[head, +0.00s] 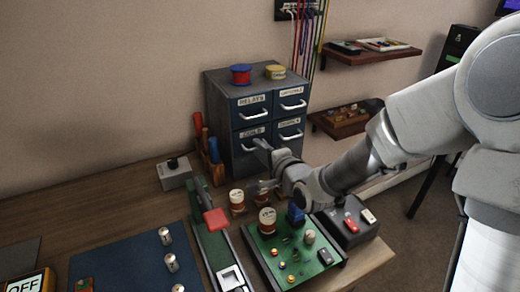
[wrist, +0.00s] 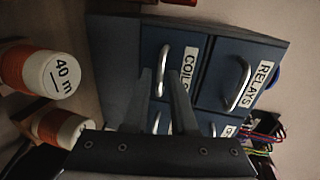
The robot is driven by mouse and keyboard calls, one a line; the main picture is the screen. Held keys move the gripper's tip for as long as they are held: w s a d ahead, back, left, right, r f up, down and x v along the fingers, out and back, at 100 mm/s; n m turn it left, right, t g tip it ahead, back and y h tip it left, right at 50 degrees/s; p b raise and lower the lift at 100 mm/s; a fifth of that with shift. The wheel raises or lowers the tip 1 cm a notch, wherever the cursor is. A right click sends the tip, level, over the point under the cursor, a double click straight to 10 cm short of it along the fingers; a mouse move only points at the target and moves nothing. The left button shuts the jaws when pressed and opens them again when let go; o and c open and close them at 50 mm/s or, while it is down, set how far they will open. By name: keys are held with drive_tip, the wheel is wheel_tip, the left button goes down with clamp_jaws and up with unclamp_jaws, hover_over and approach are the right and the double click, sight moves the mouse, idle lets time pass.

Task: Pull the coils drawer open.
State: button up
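The coils drawer (head: 249,132) is the lower left drawer of a dark blue-grey cabinet (head: 219,119), and its front looks flush. In the wrist view, which is turned sideways, its COILS label (wrist: 187,66) and pale handle (wrist: 162,72) show.
The relays drawer (head: 252,107) is directly above, and two more drawers are to the right. Orange-and-white reels (head: 237,198) and a green circuit board (head: 286,262) lie below my arm. Screwdrivers (head: 198,124) stand left of the cabinet.

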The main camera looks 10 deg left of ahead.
clamp_jaws()
idle(1.2)
